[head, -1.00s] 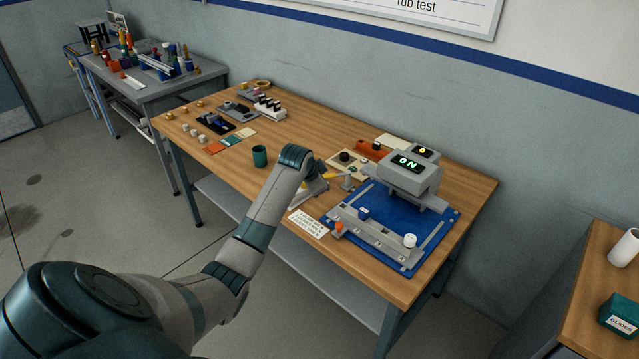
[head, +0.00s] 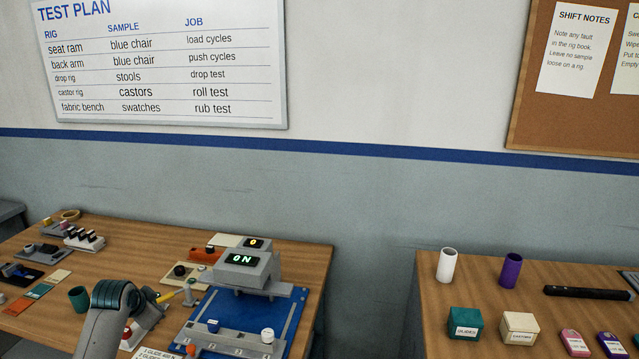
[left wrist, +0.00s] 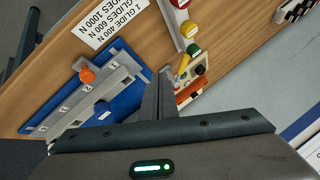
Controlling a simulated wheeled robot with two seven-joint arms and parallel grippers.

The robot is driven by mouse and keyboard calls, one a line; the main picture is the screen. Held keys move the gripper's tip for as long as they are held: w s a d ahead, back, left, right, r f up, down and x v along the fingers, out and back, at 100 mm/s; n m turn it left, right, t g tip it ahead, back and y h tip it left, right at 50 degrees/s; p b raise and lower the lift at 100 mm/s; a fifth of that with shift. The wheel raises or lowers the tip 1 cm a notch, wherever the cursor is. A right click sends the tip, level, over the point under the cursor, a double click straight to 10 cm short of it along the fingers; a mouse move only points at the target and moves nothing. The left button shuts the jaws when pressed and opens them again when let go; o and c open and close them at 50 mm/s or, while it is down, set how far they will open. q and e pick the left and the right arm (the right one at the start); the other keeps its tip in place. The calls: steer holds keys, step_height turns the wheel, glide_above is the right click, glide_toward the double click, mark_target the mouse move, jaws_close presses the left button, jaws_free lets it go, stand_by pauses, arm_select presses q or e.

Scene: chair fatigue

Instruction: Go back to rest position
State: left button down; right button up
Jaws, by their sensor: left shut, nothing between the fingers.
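My left arm reaches in from the lower left in the head view, its wrist over the wooden bench (head: 190,240) just left of the test rig. My left gripper shows in the left wrist view (left wrist: 162,75), with its fingers together and nothing between them. The rig has a blue base (head: 290,318) and a grey box (head: 247,268) reading ON. In the left wrist view the blue base (left wrist: 128,102) and an orange knob (left wrist: 87,76) lie left of the fingers. In the head view the fingertips are hard to make out. My right gripper is not in view.
A teal cup (head: 79,298) stands left of my wrist. A second bench at right carries a white cylinder (head: 447,266), a purple cylinder (head: 511,270) and small boxes. A gap separates the benches. A printed card (left wrist: 112,22) lies near the rig.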

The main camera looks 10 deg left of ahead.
arm_select(q)
steer(key=s+d+f+n+g+h, duration=0.1)
steer(key=s+d+f, duration=0.6)
steer(key=s+d, duration=0.3)
steer(key=s+d+f+g, duration=0.1)
steer(key=s+d+f, duration=0.65)
steer(key=s, duration=0.45)
steer(key=s+d+r+n+g, duration=0.1)
steer(key=s+d, duration=0.3)
steer(key=s, duration=0.4)
steer(key=s+d+n+h, duration=0.1)
steer(key=s+d, duration=0.3)
steer(key=s, duration=0.4)
steer(key=s+d+r+n+g, duration=0.1)
steer(key=s+d, duration=0.3)
steer(key=s, duration=0.3)
step_height(320, 180, down, 28)
steer(key=f+g+b, duration=0.1)
steer(key=b, duration=0.1)
steer(key=s+a+f+g+b, duration=0.1)
steer(key=s+a+f+b, duration=0.1)
steer(key=s+f, duration=1.7)
step_height(320, 180, down, 3)
steer(key=shift+s+a+r+m+g+b, duration=0.2)
steer(key=shift+a+m+g+b, duration=0.15)
steer(key=shift+a, duration=0.35)
